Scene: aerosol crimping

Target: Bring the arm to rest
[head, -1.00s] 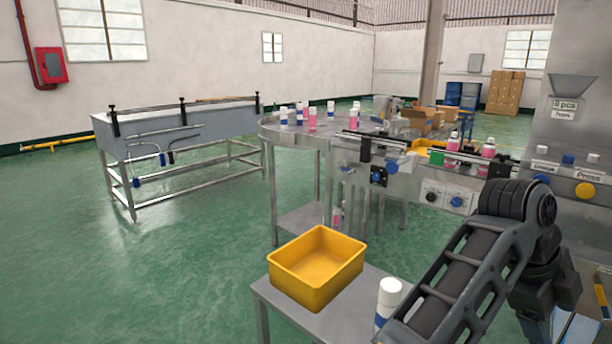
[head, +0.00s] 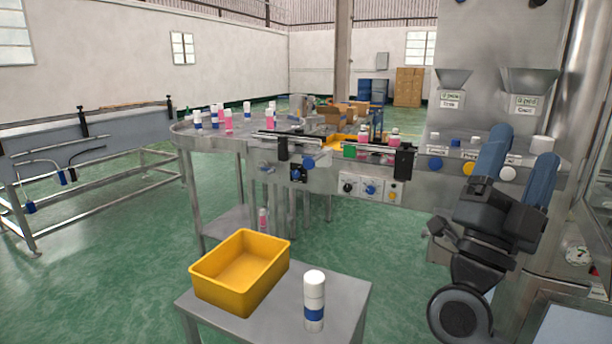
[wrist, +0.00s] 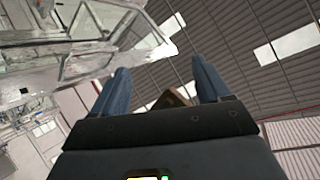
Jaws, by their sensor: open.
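My gripper (head: 517,166) is in the right part of the head view, raised in front of the machine's panel. Its two blue fingers point upward and stand apart with nothing between them. In the wrist view my gripper (wrist: 160,92) also shows both blue fingers spread and empty, with the ceiling behind them. My dark wrist and arm joint hang below the fingers in the head view. The rest of my arm is mostly out of the picture.
A yellow bin (head: 240,272) and a white can with a blue band (head: 314,300) stand on a small metal table (head: 345,290). Behind is a conveyor (head: 330,176) with pink and white cans. The steel machine (head: 480,100) rises close behind my gripper. Green floor is open at left.

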